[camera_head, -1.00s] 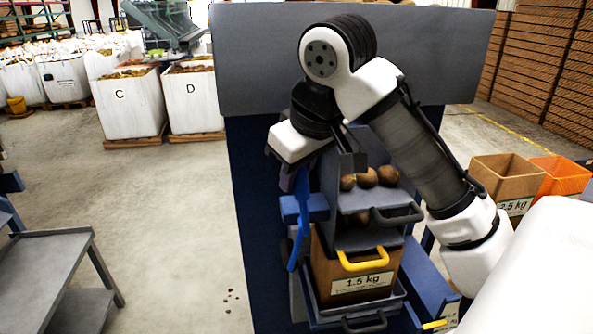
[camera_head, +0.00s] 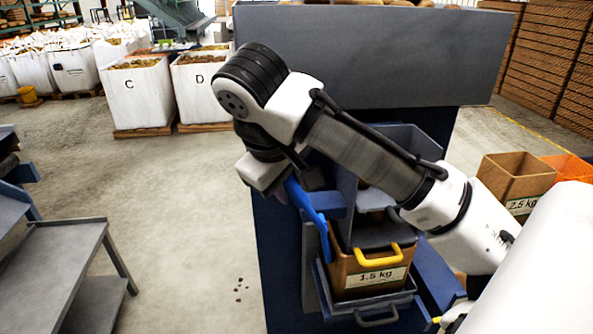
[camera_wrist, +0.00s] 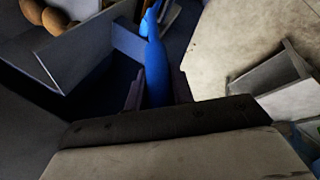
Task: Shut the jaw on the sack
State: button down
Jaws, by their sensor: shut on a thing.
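The sack (camera_head: 350,272) is brown, with a white "1.5 kg" label, and stands upright under the weigher's chute. A yellow handle (camera_head: 378,257) crosses in front of its mouth. A blue lever (camera_head: 311,213) sticks up to the left of the sack, its top leaning left. My gripper (camera_wrist: 156,99) is shut on the blue lever, which shows between its two fingers in the wrist view (camera_wrist: 156,62). In the head view the fingertips are mostly hidden. Whether the jaw touches the sack cannot be told.
The grey tray hopper (camera_head: 375,233) and a lower grey handle (camera_head: 377,318) sit above and below the sack. Potatoes (camera_wrist: 42,14) show in the wrist view. An open 2.5 kg sack (camera_head: 515,178) stands at right.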

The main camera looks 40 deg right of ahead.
jog(key=shift+w+a+f+g+h, duration=0.4)
jog(key=shift+a+f+h, duration=0.2)
jog(key=shift+h, duration=0.2)
jog(key=shift+a+f, duration=0.15)
jog(key=shift+a, duration=0.05)
jog(key=c, duration=1.5)
grip_release()
jog(key=o, duration=0.3)
jog(key=shift+w+a, duration=0.15)
jog(key=shift+w, duration=0.05)
jog(key=shift+s, duration=0.1)
